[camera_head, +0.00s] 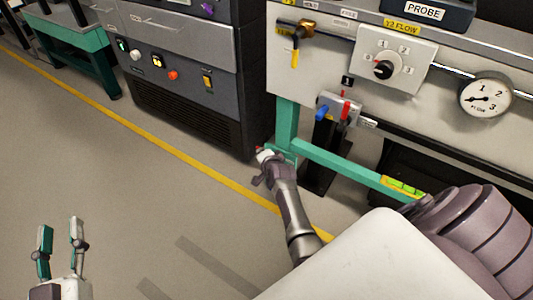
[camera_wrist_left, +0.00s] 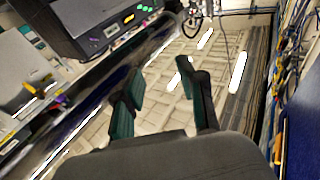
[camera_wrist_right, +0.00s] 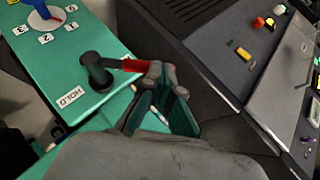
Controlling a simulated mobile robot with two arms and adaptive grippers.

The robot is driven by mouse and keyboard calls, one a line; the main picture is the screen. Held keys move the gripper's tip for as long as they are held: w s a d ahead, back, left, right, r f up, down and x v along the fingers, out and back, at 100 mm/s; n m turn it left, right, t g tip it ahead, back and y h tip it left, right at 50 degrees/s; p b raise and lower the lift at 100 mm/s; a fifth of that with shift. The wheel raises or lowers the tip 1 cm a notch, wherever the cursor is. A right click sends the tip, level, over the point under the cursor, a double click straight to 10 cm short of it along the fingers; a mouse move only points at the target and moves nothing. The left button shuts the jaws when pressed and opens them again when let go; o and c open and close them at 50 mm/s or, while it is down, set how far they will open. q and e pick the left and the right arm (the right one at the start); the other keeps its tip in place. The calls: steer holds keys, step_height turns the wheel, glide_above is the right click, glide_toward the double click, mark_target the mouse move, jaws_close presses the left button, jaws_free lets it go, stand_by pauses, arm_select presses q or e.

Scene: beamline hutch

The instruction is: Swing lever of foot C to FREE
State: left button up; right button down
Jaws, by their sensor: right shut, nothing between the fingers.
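In the right wrist view a lever with a red handle (camera_wrist_right: 133,65) and a black pivot (camera_wrist_right: 97,72) sits on a green plate (camera_wrist_right: 80,45). A HOLD label (camera_wrist_right: 70,97) is beside the pivot. The foot's letter is not readable. My right gripper (camera_wrist_right: 160,72) is shut and empty, its fingertips at the outer end of the red handle; whether they touch is unclear. In the head view my right gripper (camera_head: 264,160) is low by the green frame (camera_head: 287,120), largely covering the lever. My left gripper (camera_head: 60,225) is open and empty over the floor.
A dark grey cabinet (camera_head: 185,75) stands close behind my right gripper. A white dial (camera_wrist_right: 45,20) with a blue pointer is on the green plate. A panel with a Y2 FLOW knob (camera_head: 383,69) and a gauge (camera_head: 486,96) stands at right. The floor at left is clear.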

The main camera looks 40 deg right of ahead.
arm_select(q)
steer(key=shift+f, duration=0.1)
steer(key=shift+s+a+f+g+y+p, duration=0.15)
steer(key=shift+f+g+y+p, duration=0.1)
steer(key=shift+f+g, duration=0.5)
steer(key=shift+a+f+g+y+p, duration=0.2)
steer(key=shift+f+g, duration=0.2)
steer(key=shift+f, duration=0.6)
steer(key=shift+s+a+f+g+y+p, duration=0.15)
steer(key=shift+f+g+p, duration=0.1)
steer(key=shift+f+g, duration=0.5)
arm_select(e)
steer(key=shift+s+d+r, duration=0.1)
steer(key=shift+s+d, duration=0.2)
steer(key=shift+s, duration=0.4)
